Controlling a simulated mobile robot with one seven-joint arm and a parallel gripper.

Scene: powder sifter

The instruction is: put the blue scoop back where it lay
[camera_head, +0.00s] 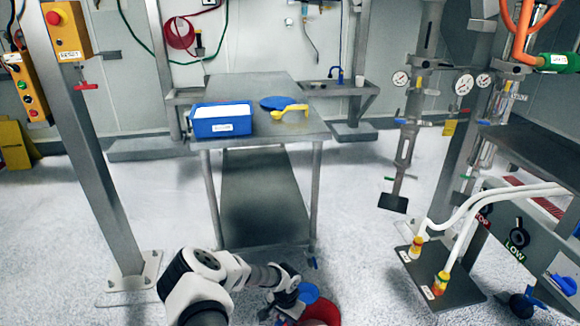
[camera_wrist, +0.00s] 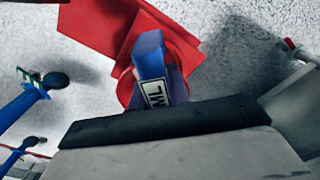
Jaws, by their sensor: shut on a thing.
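The blue scoop (camera_head: 308,292) is low at the bottom centre of the head view, at my gripper (camera_head: 288,301). In the wrist view a blue handle (camera_wrist: 150,55) with a white label ending in "ML" rises from behind the dark jaw edge (camera_wrist: 160,125). My gripper is shut on the blue scoop; the jaw hides the gripped part. A red object (camera_head: 322,311) lies just beyond and below the scoop; in the wrist view its red surface (camera_wrist: 105,25) is behind the handle. I cannot tell whether scoop and red object touch.
A steel post (camera_head: 85,150) stands left. Machinery with white hoses (camera_head: 480,215) stands right. Floor before the table is partly clear.

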